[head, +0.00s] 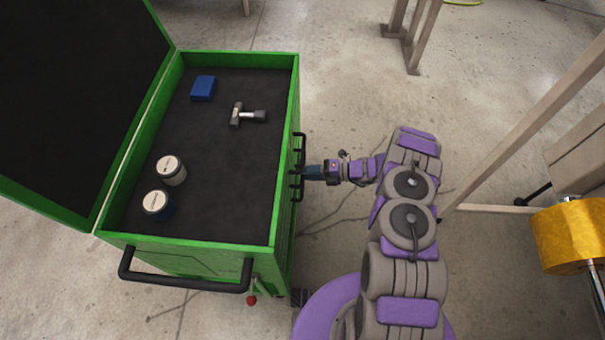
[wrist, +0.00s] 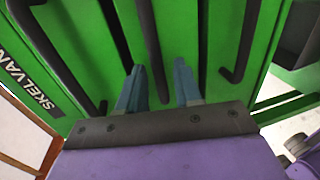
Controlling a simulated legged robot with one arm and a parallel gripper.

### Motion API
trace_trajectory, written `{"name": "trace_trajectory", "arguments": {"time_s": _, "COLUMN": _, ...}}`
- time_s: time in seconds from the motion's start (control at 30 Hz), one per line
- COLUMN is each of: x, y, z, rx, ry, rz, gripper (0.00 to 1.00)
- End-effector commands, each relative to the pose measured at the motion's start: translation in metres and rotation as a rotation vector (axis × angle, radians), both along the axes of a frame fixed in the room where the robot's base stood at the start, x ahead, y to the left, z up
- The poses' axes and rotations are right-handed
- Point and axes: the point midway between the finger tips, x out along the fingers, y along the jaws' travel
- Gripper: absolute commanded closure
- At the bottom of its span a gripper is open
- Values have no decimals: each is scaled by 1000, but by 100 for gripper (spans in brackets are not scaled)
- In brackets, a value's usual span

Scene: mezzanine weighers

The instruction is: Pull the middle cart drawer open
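The green cart (head: 283,215) stands left of my arm with its lid raised. Its drawer face is on the right side, and black bar handles stick out there. In the wrist view the middle drawer (wrist: 174,25) shows as a green panel with a black bar handle (wrist: 150,45). My gripper (wrist: 158,82) has its two blue fingers apart, one on each side of that handle. A gap shows beside the bar, and I cannot tell whether either finger touches it. In the head view my gripper (head: 304,172) is at the handles, its fingertips partly hidden. The middle drawer looks shut.
Neighbouring handles (wrist: 55,55) and (wrist: 242,40) flank the middle one closely. A hammer (head: 247,115), a blue box (head: 203,88) and two tins (head: 171,169) lie in the cart's top tray. A push bar (head: 185,284) is at the near end. A metal frame (head: 530,115) stands right.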

Motion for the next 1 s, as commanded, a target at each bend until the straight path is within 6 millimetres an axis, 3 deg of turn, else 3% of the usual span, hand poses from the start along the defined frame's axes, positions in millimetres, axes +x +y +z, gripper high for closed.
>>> {"name": "trace_trajectory", "arguments": {"time_s": 0.2, "x": 0, "y": 21, "z": -4, "rx": 2, "ry": 1, "rz": 1, "gripper": 66}}
{"name": "trace_trajectory", "arguments": {"time_s": 0.57, "x": 1, "y": 24, "z": -5, "rx": 2, "ry": 1, "rz": 0, "gripper": 67}}
{"name": "trace_trajectory", "arguments": {"time_s": 0.9, "x": 1, "y": 24, "z": -5, "rx": 1, "ry": 1, "rz": 0, "gripper": 99}}
{"name": "trace_trajectory", "arguments": {"time_s": 1.0, "x": 1, "y": 24, "z": -6, "rx": 0, "ry": 2, "rz": 0, "gripper": 100}}
